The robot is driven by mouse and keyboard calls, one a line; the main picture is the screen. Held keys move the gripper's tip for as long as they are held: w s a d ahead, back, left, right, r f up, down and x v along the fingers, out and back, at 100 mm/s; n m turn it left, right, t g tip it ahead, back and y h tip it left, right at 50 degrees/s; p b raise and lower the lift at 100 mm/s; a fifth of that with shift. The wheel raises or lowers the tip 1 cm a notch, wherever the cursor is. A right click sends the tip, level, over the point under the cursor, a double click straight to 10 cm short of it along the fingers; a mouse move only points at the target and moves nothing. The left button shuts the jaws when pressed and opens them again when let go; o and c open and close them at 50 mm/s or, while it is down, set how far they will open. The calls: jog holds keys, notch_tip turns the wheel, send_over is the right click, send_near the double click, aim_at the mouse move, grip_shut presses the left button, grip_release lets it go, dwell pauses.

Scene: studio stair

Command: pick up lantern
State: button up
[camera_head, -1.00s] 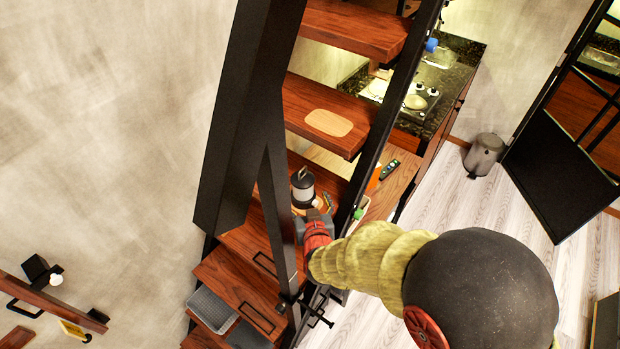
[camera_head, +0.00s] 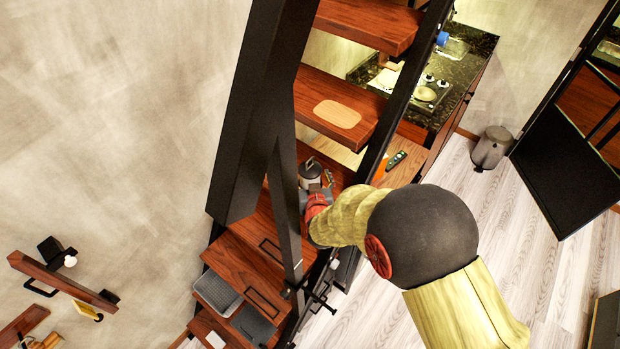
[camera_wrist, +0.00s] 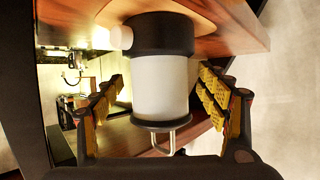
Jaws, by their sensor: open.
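The lantern (camera_wrist: 160,88) has a pale, frosted body, a dark band at each end and a thin metal handle loop. In the head view the lantern (camera_head: 311,172) stands on a wooden stair tread, its lower part partly covered by my gripper (camera_head: 318,195). In the wrist view my gripper (camera_wrist: 160,110) is open, with one yellow-padded finger on each side of the lantern. Gaps show between the fingers and the lantern body. The wrist view shows the lantern upside down, its dark base against the wooden surface.
A black stair post (camera_head: 286,215) stands close to the left of my gripper, and a black rail (camera_head: 385,120) runs to its right. A tread with a wooden board (camera_head: 337,114) lies above. A multicoloured tool (camera_head: 396,160) lies to the right of the lantern.

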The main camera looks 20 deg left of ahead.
jog(key=shift+c, duration=0.7)
jog(key=c, duration=1.3)
